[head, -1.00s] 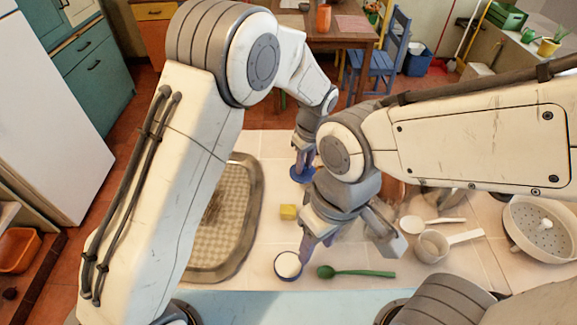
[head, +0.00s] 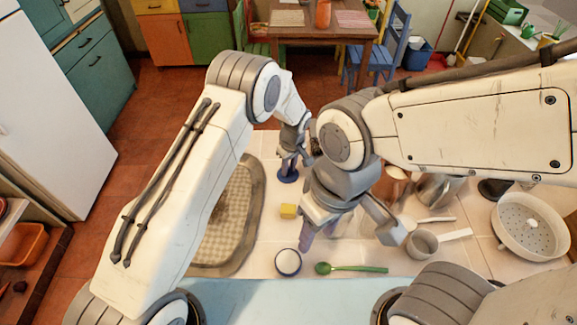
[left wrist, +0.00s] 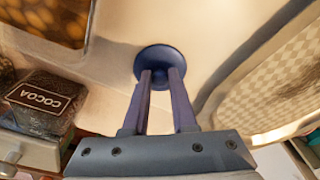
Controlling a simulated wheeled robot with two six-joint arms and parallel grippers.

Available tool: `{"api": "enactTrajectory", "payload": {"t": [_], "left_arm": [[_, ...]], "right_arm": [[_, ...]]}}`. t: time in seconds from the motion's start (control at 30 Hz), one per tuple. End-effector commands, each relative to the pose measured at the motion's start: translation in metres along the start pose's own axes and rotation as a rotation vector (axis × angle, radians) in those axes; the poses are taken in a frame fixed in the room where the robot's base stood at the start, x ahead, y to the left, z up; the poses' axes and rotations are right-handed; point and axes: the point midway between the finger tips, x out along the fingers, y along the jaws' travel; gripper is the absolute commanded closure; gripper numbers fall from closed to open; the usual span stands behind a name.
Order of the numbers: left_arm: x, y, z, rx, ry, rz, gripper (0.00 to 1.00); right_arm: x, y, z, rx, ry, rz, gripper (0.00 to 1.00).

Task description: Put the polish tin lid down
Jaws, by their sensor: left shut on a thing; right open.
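The polish tin lid (head: 287,176) is a dark blue disc at the far part of the white counter, right of the patterned tray. My left gripper (head: 288,163) is shut on it from above; whether the lid touches the counter I cannot tell. In the left wrist view the lid (left wrist: 158,60) shows as a round blue disc between the fingertips (left wrist: 160,76). The open polish tin (head: 287,262), blue-rimmed with a pale top, stands near the counter's front edge. My right gripper (head: 306,243) is open and empty, just above and right of the tin.
A yellow block (head: 288,211) lies between lid and tin. A green spoon (head: 355,268) lies right of the tin. A small pan (head: 421,243) and a white colander (head: 530,240) stand at the right. The patterned tray (head: 252,205) is at the left. A cocoa box (left wrist: 42,98) shows in the left wrist view.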

Motion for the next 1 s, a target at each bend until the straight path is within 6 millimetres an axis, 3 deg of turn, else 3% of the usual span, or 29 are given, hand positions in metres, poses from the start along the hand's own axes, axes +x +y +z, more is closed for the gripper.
{"api": "enactTrajectory", "payload": {"t": [0.17, 0.2, 0.27, 0.67, 0.73, 1.0], "left_arm": [[0.004, 0.0, 0.001, 0.0, 0.0, 0.0, 1.0], [0.003, 0.0, 0.001, 0.0, 0.0, 0.0, 0.67], [0.003, 0.0, 0.001, 0.0, 0.0, 0.0, 0.45], [-0.003, 0.0, 0.0, 0.0, 0.0, 0.0, 0.45], [-0.006, 0.001, 0.0, 0.0, 0.001, 0.002, 0.45], [-0.058, 0.002, 0.0, 0.0, 0.003, 0.006, 0.45]], "right_arm": [[0.005, 0.0, 0.0, 0.001, 0.0, 0.0, 0.5], [0.004, 0.0, 0.0, 0.001, 0.0, 0.0, 0.5], [0.003, 0.0, 0.0, 0.001, 0.0, 0.0, 0.5], [-0.002, 0.0, 0.0, 0.0, 0.0, 0.0, 0.5], [0.005, 0.0, 0.0, 0.001, 0.0, 0.0, 0.5], [0.029, 0.002, 0.002, 0.004, 0.0, 0.0, 0.5]]}}
